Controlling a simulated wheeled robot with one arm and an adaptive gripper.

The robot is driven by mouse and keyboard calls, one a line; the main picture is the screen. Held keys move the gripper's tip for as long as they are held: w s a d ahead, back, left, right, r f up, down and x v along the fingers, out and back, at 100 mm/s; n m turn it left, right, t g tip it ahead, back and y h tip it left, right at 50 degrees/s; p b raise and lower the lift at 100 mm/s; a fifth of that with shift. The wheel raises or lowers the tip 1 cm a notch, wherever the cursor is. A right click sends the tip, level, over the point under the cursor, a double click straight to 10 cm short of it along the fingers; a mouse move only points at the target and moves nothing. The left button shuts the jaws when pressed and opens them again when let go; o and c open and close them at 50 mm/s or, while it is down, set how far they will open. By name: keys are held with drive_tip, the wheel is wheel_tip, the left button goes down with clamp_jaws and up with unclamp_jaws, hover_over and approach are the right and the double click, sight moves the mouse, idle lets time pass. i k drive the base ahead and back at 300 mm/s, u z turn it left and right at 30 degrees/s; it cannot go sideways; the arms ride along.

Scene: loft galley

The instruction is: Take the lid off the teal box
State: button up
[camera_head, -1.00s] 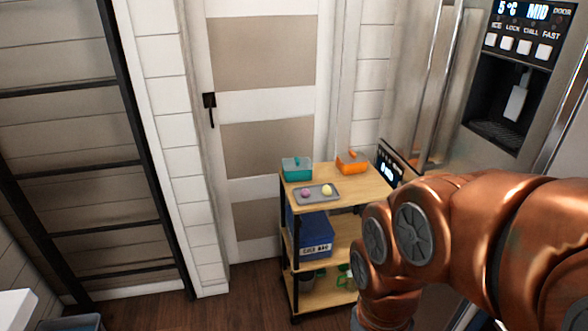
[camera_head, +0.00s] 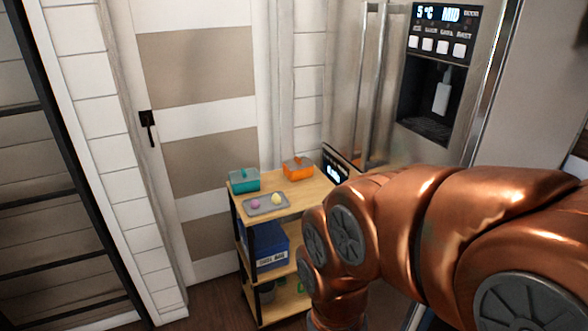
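The teal box (camera_head: 244,185) stands on the top shelf of a wooden cart, at its far left corner. Its teal lid (camera_head: 243,174) with a small handle sits on top of it. My copper-coloured arm reaches in from the right and covers the cart's right side. My gripper is not visible in this view.
An orange lidded box (camera_head: 298,170) stands right of the teal box. A grey tray (camera_head: 256,210) with a pink and a yellow item lies in front. A blue bin (camera_head: 267,240) sits on the shelf below. A door (camera_head: 200,122) is behind; a fridge (camera_head: 395,75) stands right.

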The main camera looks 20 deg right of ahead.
sight(238, 176)
drive_tip(key=u, duration=0.3)
drive_tip(key=i, duration=1.75)
drive_tip(key=z, duration=0.15)
